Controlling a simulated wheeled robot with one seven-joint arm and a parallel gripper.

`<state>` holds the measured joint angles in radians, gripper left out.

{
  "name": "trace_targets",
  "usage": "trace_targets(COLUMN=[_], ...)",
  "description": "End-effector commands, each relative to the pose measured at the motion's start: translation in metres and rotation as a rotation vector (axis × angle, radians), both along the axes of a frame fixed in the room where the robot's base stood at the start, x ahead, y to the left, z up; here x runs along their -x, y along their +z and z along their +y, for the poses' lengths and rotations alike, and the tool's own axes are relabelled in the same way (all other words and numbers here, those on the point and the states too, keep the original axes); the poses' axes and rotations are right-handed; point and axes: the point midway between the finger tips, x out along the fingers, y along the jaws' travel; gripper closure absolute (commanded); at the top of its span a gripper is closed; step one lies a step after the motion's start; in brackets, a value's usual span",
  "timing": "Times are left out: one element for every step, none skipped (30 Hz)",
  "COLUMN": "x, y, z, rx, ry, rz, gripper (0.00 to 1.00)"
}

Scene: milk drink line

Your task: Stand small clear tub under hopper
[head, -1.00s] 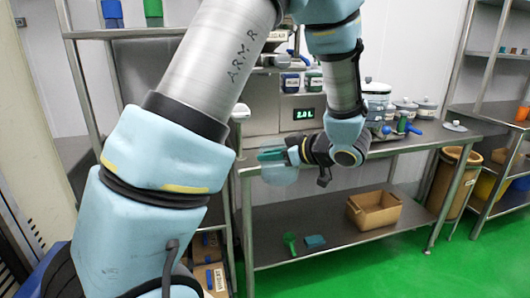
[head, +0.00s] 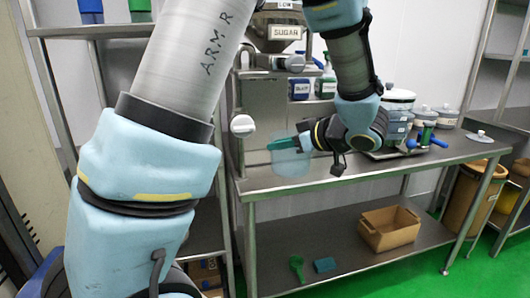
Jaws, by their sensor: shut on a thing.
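The small clear tub (head: 291,160) is a pale see-through cup in the head view, held above the front left part of the steel table. My gripper (head: 284,144), with green fingers, is shut on its upper rim from the right. The tub looks upright. The sugar hopper (head: 284,32) stands at the back of the table, with a horizontal outlet part (head: 284,62) below its label. The tub is lower than the outlet and nearer to me.
The steel table (head: 262,182) has bare room around the tub.

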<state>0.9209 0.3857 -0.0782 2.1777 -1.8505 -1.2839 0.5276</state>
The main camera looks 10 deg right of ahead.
Motion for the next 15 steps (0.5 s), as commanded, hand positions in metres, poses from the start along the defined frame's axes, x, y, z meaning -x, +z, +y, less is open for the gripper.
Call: trace_targets(x=[-0.012,-0.019,-0.029,-0.037,-0.044,-0.055,-0.062,-0.069,-0.080,-0.087,-0.095,-0.104,-0.112,-0.119,-0.129], y=[0.003,0.003,0.003,0.003,0.003,0.003,0.003,0.003,0.003,0.003,0.003,0.003,0.003,0.003,0.003], z=[0.003,0.004,0.005,0.006,0.008,0.009,0.010,0.011,0.013,0.013,0.014,0.016,0.017,0.018,0.020], rx=[0.000,-0.002,0.000,0.000,-0.001,0.000,-0.001,-0.002,-0.001,-0.001,-0.001,0.000,0.000,-0.001,-0.001], ry=[0.004,0.006,0.006,0.004,0.006,0.005,0.004,0.005,0.005,0.004,0.005,0.005,0.004,0.004,0.004], rz=[-0.002,-0.002,-0.002,-0.002,-0.002,-0.002,-0.002,-0.002,-0.001,-0.003,-0.003,-0.002,-0.002,-0.003,-0.003], gripper=[1.00,1.00,1.00,1.00,1.00,1.00,1.00,1.00,1.00,1.00,1.00,1.00,1.00,1.00,1.00])
